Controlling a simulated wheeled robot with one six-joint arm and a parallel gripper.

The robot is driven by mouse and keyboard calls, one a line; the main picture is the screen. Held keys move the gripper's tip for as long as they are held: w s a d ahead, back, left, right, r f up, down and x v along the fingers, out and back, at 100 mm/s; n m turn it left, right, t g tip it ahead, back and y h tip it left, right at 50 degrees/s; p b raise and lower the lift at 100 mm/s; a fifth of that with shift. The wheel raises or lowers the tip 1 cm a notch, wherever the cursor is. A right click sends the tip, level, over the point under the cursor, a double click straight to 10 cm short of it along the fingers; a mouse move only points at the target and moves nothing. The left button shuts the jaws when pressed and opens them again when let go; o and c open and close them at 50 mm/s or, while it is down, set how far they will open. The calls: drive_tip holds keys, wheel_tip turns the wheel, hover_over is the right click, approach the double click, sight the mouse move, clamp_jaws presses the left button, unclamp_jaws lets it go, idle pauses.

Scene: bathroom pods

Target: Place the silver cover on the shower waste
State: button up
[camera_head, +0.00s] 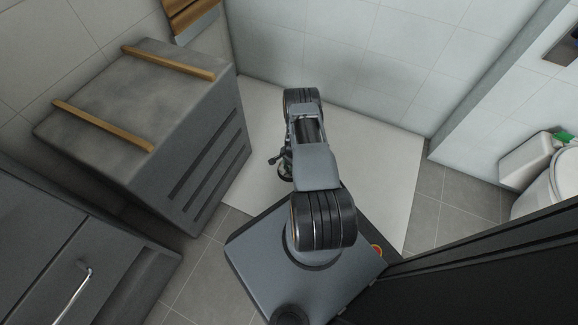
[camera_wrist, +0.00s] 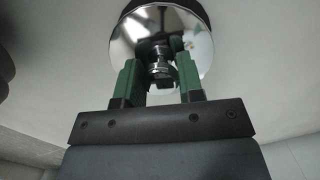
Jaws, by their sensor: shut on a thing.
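The silver cover (camera_wrist: 125,42) is a round, mirror-like disc with a small knob at its middle, at the top of the wrist view. My gripper (camera_wrist: 160,74) has green fingers on either side of the knob and is shut on it. A dark curved band shows behind the cover's far edge; I cannot tell if it is the shower waste or a shadow. In the head view my arm reaches over the pale shower floor (camera_head: 385,185) and hides most of the gripper and cover. The shower waste is not clearly visible there.
A grey cabinet (camera_head: 190,150) with wooden bars on top stands left of the shower floor. Tiled walls (camera_head: 340,60) close off the back. A toilet (camera_head: 562,185) stands at the right. The right part of the shower floor is clear.

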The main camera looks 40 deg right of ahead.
drive_tip(key=shift+w+d+f+b, duration=0.15)
drive_tip(key=shift+f+b, duration=0.85)
drive_tip(key=shift+f, duration=0.75)
drive_tip(key=shift+f, duration=0.15)
drive_tip(key=shift+f, duration=0.15)
drive_tip(key=o, duration=1)
